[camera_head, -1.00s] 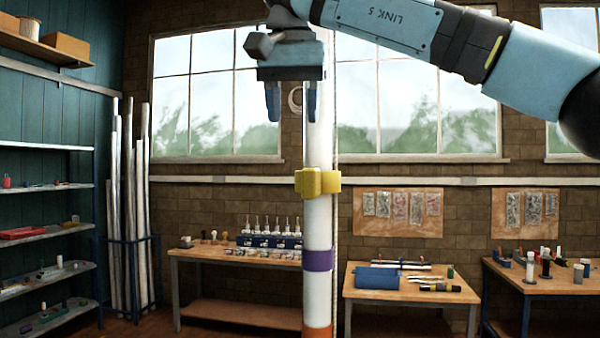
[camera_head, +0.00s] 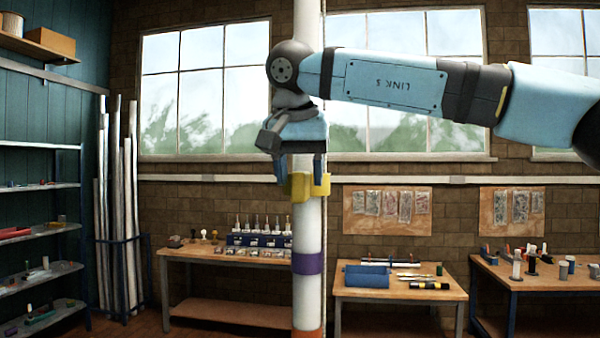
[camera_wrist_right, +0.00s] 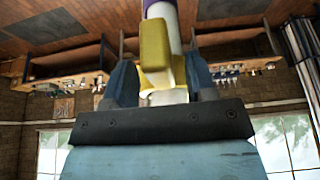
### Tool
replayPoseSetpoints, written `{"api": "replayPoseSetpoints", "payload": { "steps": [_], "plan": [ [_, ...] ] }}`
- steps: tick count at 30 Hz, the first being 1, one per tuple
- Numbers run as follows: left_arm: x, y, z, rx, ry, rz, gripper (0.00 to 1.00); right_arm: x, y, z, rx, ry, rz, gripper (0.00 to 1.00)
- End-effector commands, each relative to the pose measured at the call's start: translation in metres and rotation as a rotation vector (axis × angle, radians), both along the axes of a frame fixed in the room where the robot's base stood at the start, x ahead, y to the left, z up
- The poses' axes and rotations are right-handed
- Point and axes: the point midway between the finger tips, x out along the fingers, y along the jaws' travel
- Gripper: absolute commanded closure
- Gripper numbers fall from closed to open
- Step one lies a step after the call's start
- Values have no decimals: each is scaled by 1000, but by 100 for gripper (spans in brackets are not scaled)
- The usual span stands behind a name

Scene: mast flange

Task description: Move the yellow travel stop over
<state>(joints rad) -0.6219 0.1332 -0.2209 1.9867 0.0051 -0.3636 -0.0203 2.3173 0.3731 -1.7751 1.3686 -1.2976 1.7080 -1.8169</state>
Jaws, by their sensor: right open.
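The yellow travel stop (camera_head: 300,193) sits around the white upright mast (camera_head: 307,228), above a purple band (camera_head: 308,263). It also shows in the wrist view as a yellow block (camera_wrist_right: 155,46) in front of the mast. My right gripper (camera_head: 299,184) points down at the stop's height, its blue fingers open and overlapping the stop's upper part in the head view. In the wrist view its fingers (camera_wrist_right: 160,68) lie on either side of the stop; whether either touches it I cannot tell. My left gripper is not in view.
An orange band (camera_head: 307,333) circles the mast low down. A workbench with bottles (camera_head: 215,252) stands behind on the left, and one with a blue tray (camera_head: 400,294) on the right. White poles (camera_head: 117,210) lean at the left wall. The air around the mast is clear.

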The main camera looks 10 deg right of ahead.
Motion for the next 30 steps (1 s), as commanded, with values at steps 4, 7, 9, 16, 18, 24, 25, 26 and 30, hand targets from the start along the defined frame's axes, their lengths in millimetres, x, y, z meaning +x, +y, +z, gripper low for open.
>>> {"api": "replayPoseSetpoints", "payload": {
  "steps": [4, 7, 9, 16, 18, 24, 25, 26, 30],
  "plan": [
    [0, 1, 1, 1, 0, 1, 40, 2, -1, -6, 1, 0, 0, 49],
    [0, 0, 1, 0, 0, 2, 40, 2, -1, -7, 1, 0, 0, 49],
    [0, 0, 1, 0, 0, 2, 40, 2, -1, -7, 1, 0, 0, 49],
    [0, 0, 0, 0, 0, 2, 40, 2, -1, -6, 1, 0, 0, 86],
    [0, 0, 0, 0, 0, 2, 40, 2, -1, -6, 1, 0, 0, 100],
    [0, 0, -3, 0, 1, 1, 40, 3, -1, -14, 0, 2, 1, 100],
    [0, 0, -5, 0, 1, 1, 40, 3, -1, -20, 0, 2, 2, 100],
    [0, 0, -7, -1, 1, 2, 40, 2, -1, -26, 0, 2, 3, 100],
    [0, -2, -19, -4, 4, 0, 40, 2, -1, -64, 0, 4, 2, 100]
  ]
}}
